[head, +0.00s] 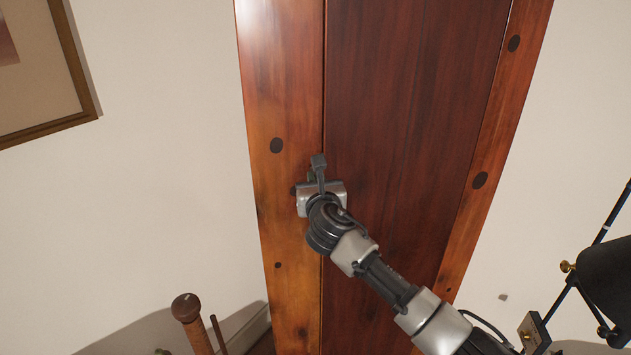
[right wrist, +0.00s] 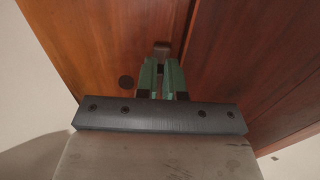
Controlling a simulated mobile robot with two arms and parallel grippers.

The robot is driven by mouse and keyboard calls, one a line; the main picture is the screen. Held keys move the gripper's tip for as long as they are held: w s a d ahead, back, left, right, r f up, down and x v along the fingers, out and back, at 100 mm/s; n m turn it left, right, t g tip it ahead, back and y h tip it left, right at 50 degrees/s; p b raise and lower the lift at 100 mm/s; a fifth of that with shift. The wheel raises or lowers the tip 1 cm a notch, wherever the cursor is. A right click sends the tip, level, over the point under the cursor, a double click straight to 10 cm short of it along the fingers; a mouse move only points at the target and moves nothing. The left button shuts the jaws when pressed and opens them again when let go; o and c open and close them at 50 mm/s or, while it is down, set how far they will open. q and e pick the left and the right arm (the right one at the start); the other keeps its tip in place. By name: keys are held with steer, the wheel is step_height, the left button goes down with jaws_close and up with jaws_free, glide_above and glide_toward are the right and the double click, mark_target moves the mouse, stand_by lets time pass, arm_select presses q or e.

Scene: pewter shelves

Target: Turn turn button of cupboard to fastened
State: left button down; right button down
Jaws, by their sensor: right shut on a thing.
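The cupboard shows in the head view as a tall wooden front, with an orange-brown frame post at left and a dark red-brown door (head: 410,110) beside it. My right gripper (right wrist: 161,72) is at the seam between post and door. In the right wrist view its green-padded fingers are close together, shut on the small turn button (right wrist: 161,48), whose grey-brown end shows just beyond the fingertips. In the head view my gripper hides most of the button, so its exact angle cannot be told. My left gripper is not in view.
A framed picture (head: 45,128) hangs on the pale wall at left. A wooden post with a round knob (head: 186,308) stands at the lower left. A dark object on thin rods (head: 606,280) is at the right edge. Dark round plugs (head: 276,145) dot the cupboard frame.

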steer(key=shift+d+m, duration=0.1)
steer(key=shift+m, duration=0.3)
steer(key=m, duration=0.5)
steer(key=d+f+m+b, duration=0.1)
steer(key=m, duration=0.5)
steer(key=f+m+b, duration=0.1)
steer(key=m, duration=0.5)
steer(key=shift+w+d, duration=0.15)
steer(key=shift+d, duration=0.15)
stand_by(0.4)
steer(key=c, duration=1.2)
jaws_free()
steer(key=shift+c, duration=0.2)
